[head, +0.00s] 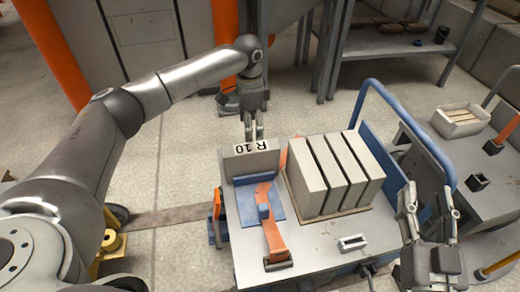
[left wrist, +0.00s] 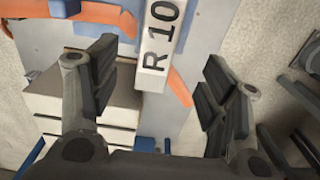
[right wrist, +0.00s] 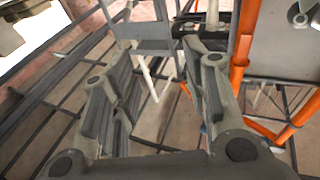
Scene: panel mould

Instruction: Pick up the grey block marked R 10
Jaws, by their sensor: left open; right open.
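The grey block marked R 10 (head: 250,158) stands at the back left of the trolley top, with its white label facing up. In the left wrist view the R 10 block (left wrist: 160,38) lies between and beyond the fingertips. My left gripper (head: 254,132) is open and empty, just above and behind the block; whether it touches the block I cannot tell. The gripper also shows in the left wrist view (left wrist: 158,85). My right gripper (head: 430,205) is open and empty at the right of the trolley. It also shows in the right wrist view (right wrist: 160,85).
Several grey blocks (head: 335,172) stand in a row on a board on the trolley (head: 310,255). An orange strap (head: 274,232) and a blue plate (head: 252,203) lie beside them. A blue handle rail (head: 410,120) rises at the right. A second trolley (head: 465,150) stands beyond it.

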